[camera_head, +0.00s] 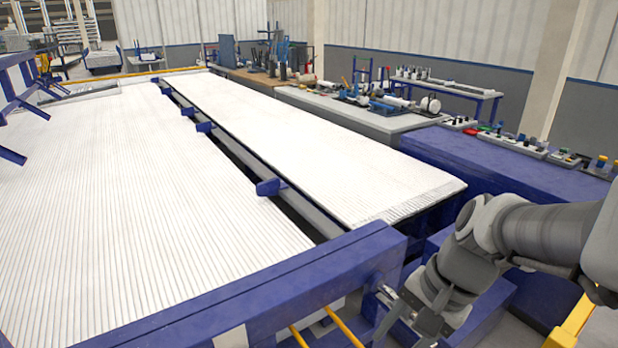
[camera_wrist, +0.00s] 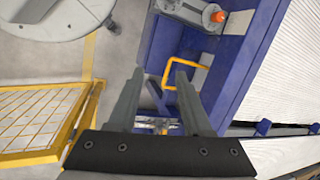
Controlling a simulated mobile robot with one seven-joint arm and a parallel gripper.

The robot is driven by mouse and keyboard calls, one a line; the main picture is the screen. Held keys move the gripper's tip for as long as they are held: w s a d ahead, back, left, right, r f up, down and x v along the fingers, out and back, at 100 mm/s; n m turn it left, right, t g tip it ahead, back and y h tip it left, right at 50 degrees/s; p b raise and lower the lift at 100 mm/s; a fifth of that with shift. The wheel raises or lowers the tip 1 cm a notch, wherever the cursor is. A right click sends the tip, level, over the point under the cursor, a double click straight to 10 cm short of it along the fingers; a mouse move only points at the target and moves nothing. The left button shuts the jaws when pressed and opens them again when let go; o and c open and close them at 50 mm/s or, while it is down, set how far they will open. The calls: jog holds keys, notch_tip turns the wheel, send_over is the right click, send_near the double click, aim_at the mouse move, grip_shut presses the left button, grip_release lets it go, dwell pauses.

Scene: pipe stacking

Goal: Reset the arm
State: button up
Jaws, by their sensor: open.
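My arm reaches in from the right edge of the head view, and my gripper (camera_head: 408,312) hangs low at the bottom, beside the blue frame beam. In the wrist view, my gripper (camera_wrist: 158,68) has its two fingers well apart, with nothing visible held between them. Below and beyond the fingers are blue machine parts and grey floor. White pipes (camera_head: 130,190) lie side by side in a wide bed at the left. More white pipes (camera_head: 320,135) lie on a long rack at the centre. Some pipes also show at the right of the wrist view (camera_wrist: 298,75).
A blue beam (camera_head: 250,285) crosses close to my gripper. A yellow bar (camera_head: 572,325) stands at lower right. The wrist view shows a yellow mesh guard (camera_wrist: 40,120) and a yellow handle (camera_wrist: 186,74). Benches with tools (camera_head: 370,118) stand behind.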

jog(key=s+r+n+t+h, duration=0.3)
jog(key=r+n+t, duration=0.1)
jog(key=r+n, duration=0.4)
jog(key=shift+s+d+r+n+t+h+p, duration=0.25)
jog(key=shift+d+r+n+t+h+p, duration=0.05)
jog(key=shift+d+r+n+t+p, duration=0.15)
dwell(0.4)
